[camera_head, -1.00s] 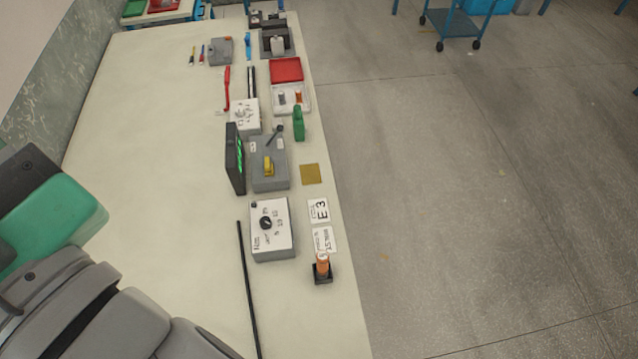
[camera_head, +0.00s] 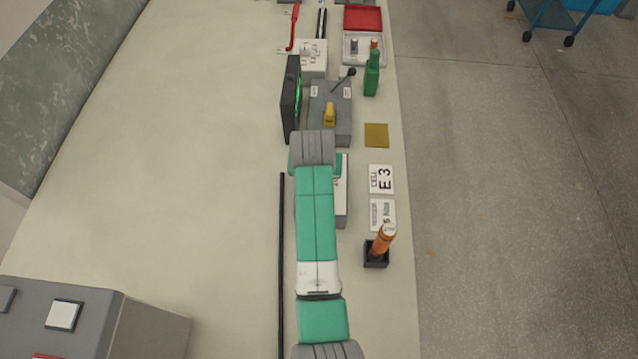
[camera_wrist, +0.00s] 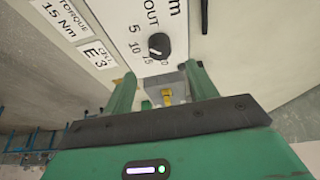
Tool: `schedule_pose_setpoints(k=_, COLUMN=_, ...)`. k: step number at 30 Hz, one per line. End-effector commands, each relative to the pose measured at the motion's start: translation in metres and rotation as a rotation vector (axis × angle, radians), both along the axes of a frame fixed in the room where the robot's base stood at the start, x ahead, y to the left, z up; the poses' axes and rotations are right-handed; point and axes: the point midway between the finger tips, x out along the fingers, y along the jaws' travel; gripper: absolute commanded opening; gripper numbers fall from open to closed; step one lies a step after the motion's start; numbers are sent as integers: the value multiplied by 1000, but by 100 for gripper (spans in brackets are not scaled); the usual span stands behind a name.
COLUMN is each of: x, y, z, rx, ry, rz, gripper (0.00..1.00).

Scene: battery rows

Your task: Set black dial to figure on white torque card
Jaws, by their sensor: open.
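The black dial (camera_wrist: 160,46) sits on a white panel (camera_wrist: 185,16) marked 5, 10, 15 and 20 in the wrist view. It has a pale pointer mark; I cannot tell exactly which figure it points at. The white torque card (camera_wrist: 62,20) reads 15 Nm and lies beside the panel; it also shows in the head view (camera_head: 382,215). My gripper (camera_wrist: 160,72) is open and empty, its green fingers pointing toward the panel, with the dial beyond the fingertips. In the head view my arm hides the dial and most of its box (camera_head: 343,205).
A cell card (camera_head: 381,179) marked E3 lies by the torque card. An orange cylinder stands in a black holder (camera_head: 376,257). A grey box with a yellow handle (camera_head: 329,115), a dark upright display (camera_head: 290,100) and a green bottle (camera_head: 371,75) stand behind.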

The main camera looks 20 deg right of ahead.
Motion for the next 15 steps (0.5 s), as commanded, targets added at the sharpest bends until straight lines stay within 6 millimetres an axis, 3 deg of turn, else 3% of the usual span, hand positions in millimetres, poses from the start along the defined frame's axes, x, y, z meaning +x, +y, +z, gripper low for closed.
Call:
schedule_pose_setpoints(k=5, x=1, y=-1, z=-6, rx=2, ry=6, rz=-1, gripper=58)
schedule_pose_setpoints(k=15, x=22, y=-11, z=-62, rx=3, ry=4, rz=-1, gripper=58)
